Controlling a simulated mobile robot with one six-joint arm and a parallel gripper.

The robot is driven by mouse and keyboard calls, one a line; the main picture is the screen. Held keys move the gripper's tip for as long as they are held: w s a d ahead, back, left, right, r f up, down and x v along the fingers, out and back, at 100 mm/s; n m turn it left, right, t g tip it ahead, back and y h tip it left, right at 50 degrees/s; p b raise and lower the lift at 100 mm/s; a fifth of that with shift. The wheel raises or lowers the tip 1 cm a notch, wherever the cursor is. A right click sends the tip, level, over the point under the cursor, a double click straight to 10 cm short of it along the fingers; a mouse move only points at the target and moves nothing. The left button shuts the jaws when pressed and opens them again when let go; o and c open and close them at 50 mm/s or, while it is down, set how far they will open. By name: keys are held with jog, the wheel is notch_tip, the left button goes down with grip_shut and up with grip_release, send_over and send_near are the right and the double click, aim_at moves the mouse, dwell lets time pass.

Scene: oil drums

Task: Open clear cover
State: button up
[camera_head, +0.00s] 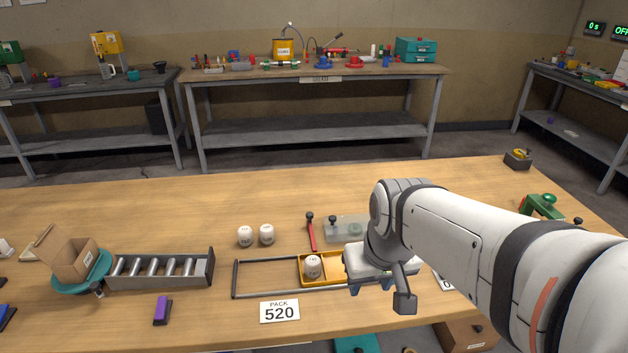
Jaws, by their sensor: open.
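A clear cover (342,224) stands near the middle of the wooden table, partly behind my arm. It looks like a low see-through box with a dark knob at its left, and something green shows through it. Its right part is hidden by my arm. I cannot tell its hinge side, but it looks closed. My gripper (371,287) is open and points down, in front of the cover and apart from it in the picture. It is over the right part of a yellow tray (301,270). Nothing shows between its fingers.
A white drum stands in the yellow tray, which sits on a rail frame (235,280). A red lever (311,232) is left of the cover. The table's back middle is clear.

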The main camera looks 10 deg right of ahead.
jog(key=w+n, duration=0.2)
jog(key=w, duration=1.6)
jog(key=n+t+y, duration=0.1)
send_near(333, 218)
jog(key=p+x, duration=0.1)
jog(key=x, duration=0.6)
jog(key=shift+w+f+p, duration=0.25)
jog(key=shift+f+p, duration=0.1)
jog(key=shift+c, duration=0.4)
grip_shut()
